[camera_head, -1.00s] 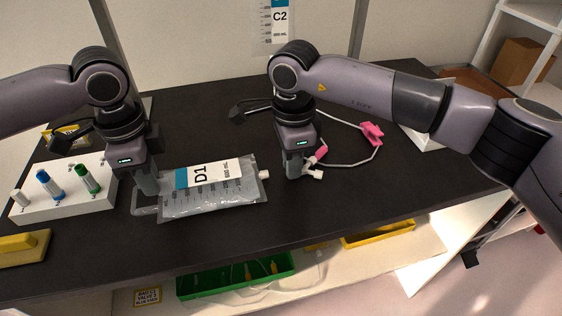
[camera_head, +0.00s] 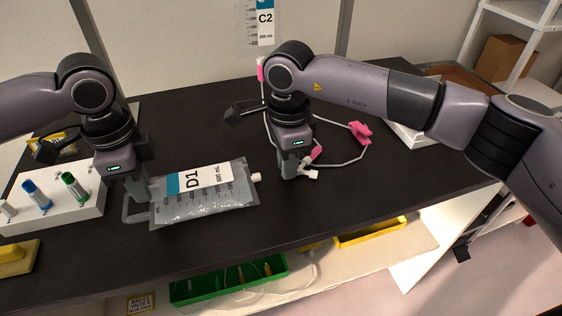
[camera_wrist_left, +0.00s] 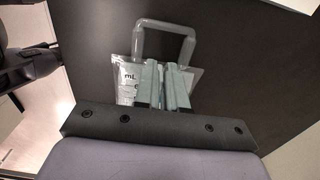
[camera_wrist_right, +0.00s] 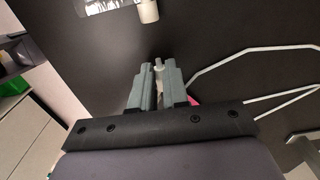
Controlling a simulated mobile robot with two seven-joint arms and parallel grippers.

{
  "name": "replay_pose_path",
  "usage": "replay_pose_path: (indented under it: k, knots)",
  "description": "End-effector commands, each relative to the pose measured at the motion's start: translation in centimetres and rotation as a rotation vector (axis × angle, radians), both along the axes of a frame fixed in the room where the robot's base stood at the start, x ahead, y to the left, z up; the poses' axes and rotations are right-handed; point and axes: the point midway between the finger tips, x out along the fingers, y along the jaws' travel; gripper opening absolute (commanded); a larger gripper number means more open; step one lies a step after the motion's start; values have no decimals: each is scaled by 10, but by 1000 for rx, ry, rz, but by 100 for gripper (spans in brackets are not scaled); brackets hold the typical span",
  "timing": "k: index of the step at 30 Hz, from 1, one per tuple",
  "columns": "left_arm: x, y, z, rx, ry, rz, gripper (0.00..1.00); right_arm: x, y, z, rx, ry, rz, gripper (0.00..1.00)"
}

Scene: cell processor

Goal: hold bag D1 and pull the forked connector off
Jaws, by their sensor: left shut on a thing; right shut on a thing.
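Bag D1 (camera_head: 210,207) is a clear bag with a blue-and-white label, lying on the dark bench. Its white port (camera_head: 256,177) points right. My left gripper (camera_head: 139,192) is shut on the bag's left end, by its clear handle loop (camera_wrist_left: 165,24). The forked connector (camera_head: 310,174) is white, with thin white tubing and pink clamps (camera_head: 360,132). My right gripper (camera_head: 289,170) is shut on the connector, whose white tip (camera_wrist_right: 158,64) shows between the fingers. The bag's port (camera_wrist_right: 148,11) stands apart from it, with bare bench between. The held part is mostly hidden by the fingers.
A white rack (camera_head: 60,214) with capped tubes stands at the left, beside a yellow block (camera_head: 15,257). Bag C2 (camera_head: 263,22) hangs at the back. Green (camera_head: 228,284) and yellow (camera_head: 370,232) bins sit below the front edge. Bench front is clear.

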Motion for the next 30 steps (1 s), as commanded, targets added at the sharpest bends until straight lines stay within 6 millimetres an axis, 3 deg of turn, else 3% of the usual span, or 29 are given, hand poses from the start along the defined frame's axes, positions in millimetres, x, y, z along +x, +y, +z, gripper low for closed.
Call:
replay_pose_path:
  k: [9,20,21,23,24,30]
  knots:
    - [-3,-2,-4,-1,9,-5,0,4,-19,0,-1,0,-2,0]
    - [-3,-2,-4,-1,10,-5,0,5,-24,-2,-1,0,0,0]
    - [-3,-2,-4,-1,10,-5,0,5,-24,-2,-1,-1,0,21]
    - [-3,-2,-4,-1,11,-5,0,5,-24,-2,-1,-1,0,40]
    - [-3,-2,-4,-1,11,-5,0,5,-24,-2,-1,0,0,44]
    - [-3,-2,-4,-1,11,-5,0,5,-24,-2,-1,0,0,44]
